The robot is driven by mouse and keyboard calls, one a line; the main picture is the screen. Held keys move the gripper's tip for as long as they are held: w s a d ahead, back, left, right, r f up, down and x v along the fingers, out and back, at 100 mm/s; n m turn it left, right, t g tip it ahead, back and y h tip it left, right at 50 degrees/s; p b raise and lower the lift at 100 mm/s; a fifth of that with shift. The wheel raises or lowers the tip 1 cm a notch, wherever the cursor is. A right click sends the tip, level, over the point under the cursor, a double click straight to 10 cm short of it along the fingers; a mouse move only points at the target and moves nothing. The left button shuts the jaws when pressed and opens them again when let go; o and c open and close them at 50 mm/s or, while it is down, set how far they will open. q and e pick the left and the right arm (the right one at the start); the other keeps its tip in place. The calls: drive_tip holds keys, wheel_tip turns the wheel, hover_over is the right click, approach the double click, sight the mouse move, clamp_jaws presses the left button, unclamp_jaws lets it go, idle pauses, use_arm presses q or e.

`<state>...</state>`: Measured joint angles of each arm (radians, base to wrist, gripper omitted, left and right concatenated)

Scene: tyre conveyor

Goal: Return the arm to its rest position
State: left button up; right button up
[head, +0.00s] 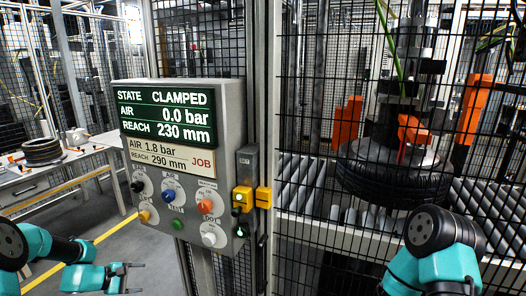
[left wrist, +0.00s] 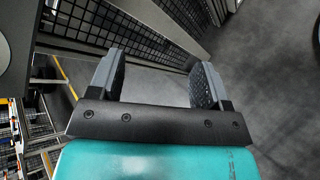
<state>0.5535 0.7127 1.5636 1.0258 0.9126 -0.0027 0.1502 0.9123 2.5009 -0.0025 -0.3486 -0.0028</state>
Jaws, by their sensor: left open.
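My left gripper (head: 134,277) is open and empty, low at the left of the head view, below and apart from the control panel (head: 237,110). Its two separated fingers also show in the left wrist view (left wrist: 158,82), with only grey floor and fence posts beyond them. My right arm (head: 440,250) shows at the lower right of the head view in front of the fence; its gripper is out of view. The panel display (head: 168,115) reads STATE CLAMPED, AIR 0.0 bar, REACH 230 mm. A card (head: 171,156) below reads AIR 1.8 bar, REACH 290 mm, JOB.
Several knobs and buttons, among them a green button (head: 178,224), sit on the panel. A yellow latch box (head: 243,197) is beside it. Behind the mesh fence (head: 320,70) a tyre (head: 392,180) is over the roller conveyor (head: 310,185). A workbench (head: 60,168) stands at left.

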use_arm(q)
drive_tip(key=s+d+f+m+g+y, duration=0.4)
drive_tip(key=s+d+f+m+g, duration=0.15)
drive_tip(key=s+d+f, duration=0.8)
drive_tip(key=s+d+f+m+g+y, duration=0.1)
drive_tip(key=s+d+f+m, duration=0.2)
drive_tip(key=s+d+m, duration=0.5)
drive_tip(key=s, duration=0.4)
drive_tip(key=shift+d+f+y, duration=0.15)
drive_tip(key=shift+f+y, duration=0.15)
drive_tip(key=shift+f, duration=0.1)
